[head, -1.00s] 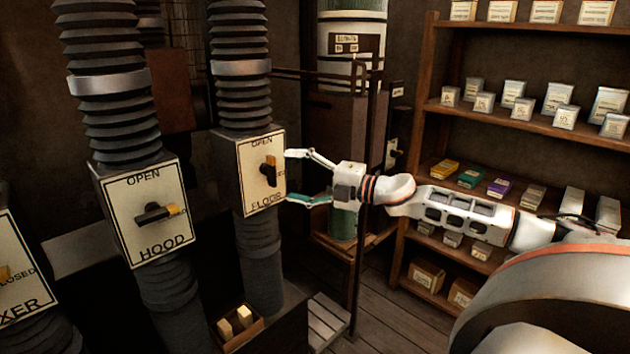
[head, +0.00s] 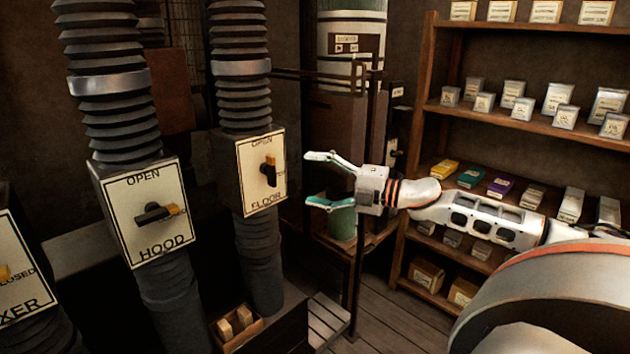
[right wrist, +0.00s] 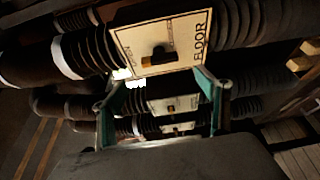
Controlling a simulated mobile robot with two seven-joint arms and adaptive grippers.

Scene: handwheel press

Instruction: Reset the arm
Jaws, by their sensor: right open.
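My right gripper (head: 318,180) is open and empty in the head view, a short way right of the floor valve box (head: 251,180). Its fingers point left toward the box and touch nothing. The box's knob (head: 268,170), black with a yellow tip, stands near upright under the word OPEN. In the right wrist view, the open fingers (right wrist: 158,100) frame the space below the FLOOR plate (right wrist: 165,45). My left gripper is out of view.
The hood valve box (head: 142,215) has its knob turned sideways. The mixer box (head: 18,280) is cut off at the left edge. Shelves (head: 520,118) with tins and boxes stand at right, behind my right arm. A post (head: 358,270) stands behind the gripper.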

